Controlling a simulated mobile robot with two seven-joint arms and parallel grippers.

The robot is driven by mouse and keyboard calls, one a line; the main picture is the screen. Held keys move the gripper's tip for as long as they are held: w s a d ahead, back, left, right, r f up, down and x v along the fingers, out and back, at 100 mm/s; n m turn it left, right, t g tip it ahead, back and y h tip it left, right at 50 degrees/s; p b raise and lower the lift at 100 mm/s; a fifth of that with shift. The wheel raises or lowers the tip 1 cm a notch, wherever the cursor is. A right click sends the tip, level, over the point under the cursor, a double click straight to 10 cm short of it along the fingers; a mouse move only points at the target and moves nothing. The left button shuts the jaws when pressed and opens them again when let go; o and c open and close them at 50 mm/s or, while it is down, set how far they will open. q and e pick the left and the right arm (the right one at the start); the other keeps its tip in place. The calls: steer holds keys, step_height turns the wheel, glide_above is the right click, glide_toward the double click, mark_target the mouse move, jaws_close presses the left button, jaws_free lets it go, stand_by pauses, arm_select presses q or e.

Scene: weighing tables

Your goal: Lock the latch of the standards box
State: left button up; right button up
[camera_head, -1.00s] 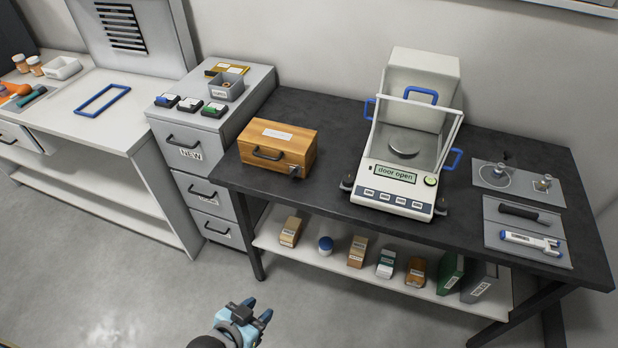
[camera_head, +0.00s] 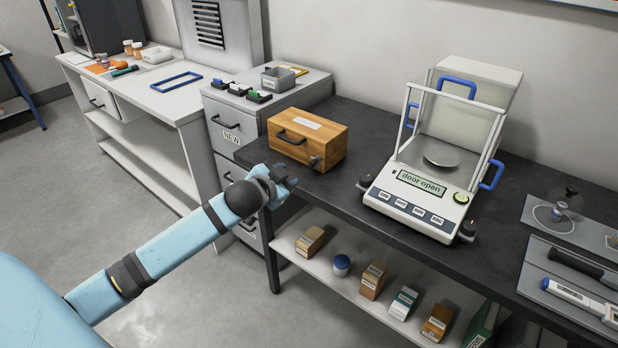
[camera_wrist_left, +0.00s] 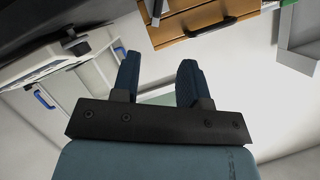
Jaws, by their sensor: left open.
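The standards box is a wooden box (camera_head: 307,139) with a dark handle and a white label, sitting shut on the dark table's left end. Its small metal latch (camera_head: 314,161) is on the front face near the right corner; whether it is locked is too small to tell. My left gripper (camera_head: 288,178) is open and empty, just in front of and below the box's front, apart from it. In the left wrist view the box (camera_wrist_left: 205,18) is at the top, beyond my left gripper's spread fingers (camera_wrist_left: 160,78). My right gripper is not in view.
A balance (camera_head: 424,185) reading "door open" stands right of the box on the dark table (camera_head: 352,186). A grey drawer cabinet (camera_head: 232,122) is close on the left. The shelf below holds several small boxes. Bare tabletop lies between box and balance.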

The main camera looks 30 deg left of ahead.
mark_target(312, 163)
arm_select(q)
steer(key=x, duration=0.9)
steer(key=b+x, duration=0.1)
steer(key=x, duration=0.3)
steer(key=shift+w+d, duration=0.35)
steer(key=shift+w, duration=0.1)
steer(key=shift+r, duration=0.1)
jaws_close()
